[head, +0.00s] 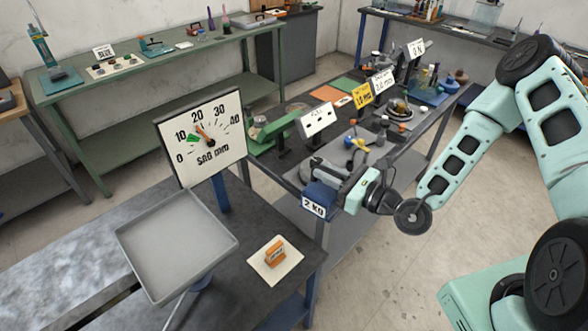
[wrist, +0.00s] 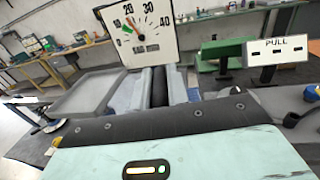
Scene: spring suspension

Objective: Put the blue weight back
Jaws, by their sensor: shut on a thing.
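The blue weight (head: 319,199), labelled "2 KG", is in my gripper (head: 338,187), which is shut on it. It shows at the near corner of the long grey bench; I cannot tell whether it touches anything below. In the wrist view my gripper (wrist: 160,88) points toward the dial and tray, and the weight is not clearly visible there. The grey tray (head: 150,235) of the spring scale is empty. Its "SAG mm" dial (head: 228,128) has the red needle near 20. The dial also shows in the wrist view (wrist: 155,30).
A "PULL" sign (head: 316,119) and a green device (head: 270,133) stand on the long bench behind my gripper. Other tools crowd that bench.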

